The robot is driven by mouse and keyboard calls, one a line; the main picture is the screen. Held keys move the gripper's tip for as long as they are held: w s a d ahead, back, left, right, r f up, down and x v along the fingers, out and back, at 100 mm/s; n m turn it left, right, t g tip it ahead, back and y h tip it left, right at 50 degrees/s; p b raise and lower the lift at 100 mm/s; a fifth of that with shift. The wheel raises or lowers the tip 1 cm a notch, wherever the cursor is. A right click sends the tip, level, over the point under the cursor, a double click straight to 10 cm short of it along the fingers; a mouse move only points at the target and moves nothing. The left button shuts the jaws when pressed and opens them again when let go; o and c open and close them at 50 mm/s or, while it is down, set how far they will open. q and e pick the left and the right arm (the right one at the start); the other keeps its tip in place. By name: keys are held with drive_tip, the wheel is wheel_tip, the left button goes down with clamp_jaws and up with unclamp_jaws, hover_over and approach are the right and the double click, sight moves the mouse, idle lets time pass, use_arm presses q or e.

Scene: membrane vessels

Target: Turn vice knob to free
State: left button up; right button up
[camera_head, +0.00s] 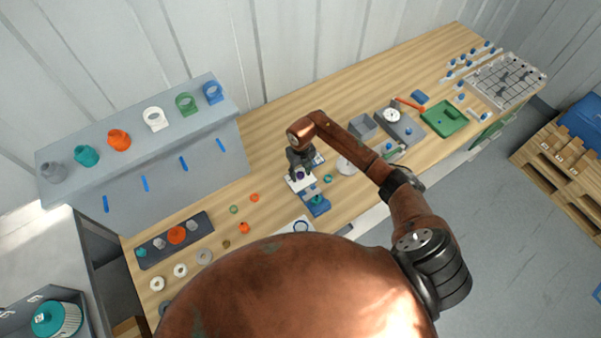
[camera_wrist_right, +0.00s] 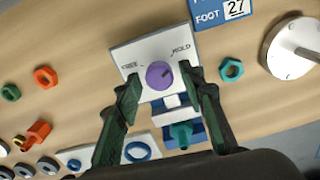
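The purple vice knob (camera_wrist_right: 159,75) sits on a white plate (camera_wrist_right: 125,57) marked FREE at left and HOLD at right. A small mark on the knob appears to face the HOLD side. My right gripper (camera_wrist_right: 161,82) is open, with one finger on each side of the knob; I cannot tell whether either touches it. In the head view, my right gripper (camera_head: 300,168) is over the white plate and partly hides the knob. The blue vice (camera_head: 317,205) with a teal part stands just in front of the plate. My left gripper is not in view.
A teal nut (camera_wrist_right: 231,69) and a white round base (camera_wrist_right: 293,48) lie to the right. Orange nuts (camera_wrist_right: 46,76) and several rings lie to the left. A grey shelf (camera_head: 140,130) with coloured fittings stands at the back left. A green tray (camera_head: 444,118) is farther right.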

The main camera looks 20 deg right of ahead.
clamp_jaws()
drive_tip(key=shift+w+d+f+n+b, duration=0.1)
drive_tip(key=shift+n+b, duration=0.8)
drive_tip(key=shift+b, duration=0.15)
drive_tip(key=n+b, duration=1.3)
drive_tip(key=b, duration=0.1)
drive_tip(key=shift+f, duration=0.1)
drive_tip(key=n+b, duration=0.3)
drive_tip(key=n, duration=0.1)
drive_tip(key=shift+n, duration=0.4)
drive_tip(key=n+b, duration=0.1)
drive_tip(key=n, duration=0.1)
drive_tip(key=n+b, duration=0.2)
drive_tip(key=shift+w+r, duration=0.1)
drive_tip(key=shift+r, duration=0.1)
drive_tip(key=shift+n, duration=0.3)
drive_tip(key=shift+o, duration=1.1)
unclamp_jaws()
